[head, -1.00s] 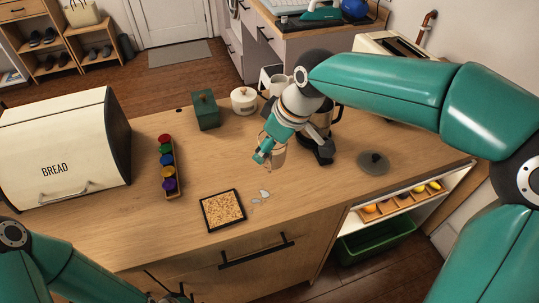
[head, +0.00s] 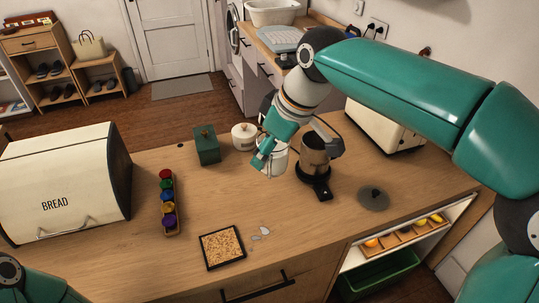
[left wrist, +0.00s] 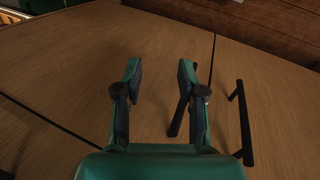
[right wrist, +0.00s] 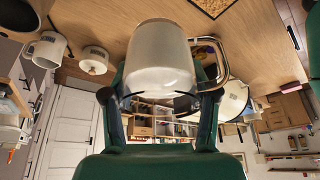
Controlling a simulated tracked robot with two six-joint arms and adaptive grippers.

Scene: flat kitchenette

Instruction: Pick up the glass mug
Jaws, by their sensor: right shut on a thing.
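The glass mug (head: 277,160) is pale and see-through, and my right gripper (head: 262,158) partly covers it in the head view. In the right wrist view the mug (right wrist: 160,50) fills the space between the fingers, with its curved handle (right wrist: 223,65) on the right. My right gripper is shut on the mug's body and appears to hold it above the counter. My left gripper (left wrist: 160,73) is open and empty, its fingers apart in front of wooden panels with a black bar handle.
A dark coffee maker (head: 314,160) stands close right of the mug. A white lidded jar (head: 244,136) and green box (head: 206,145) stand behind left. A grain tray (head: 222,246), pale pieces (head: 263,232), pod rack (head: 167,202) and bread box (head: 64,177) are on the counter (head: 195,195).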

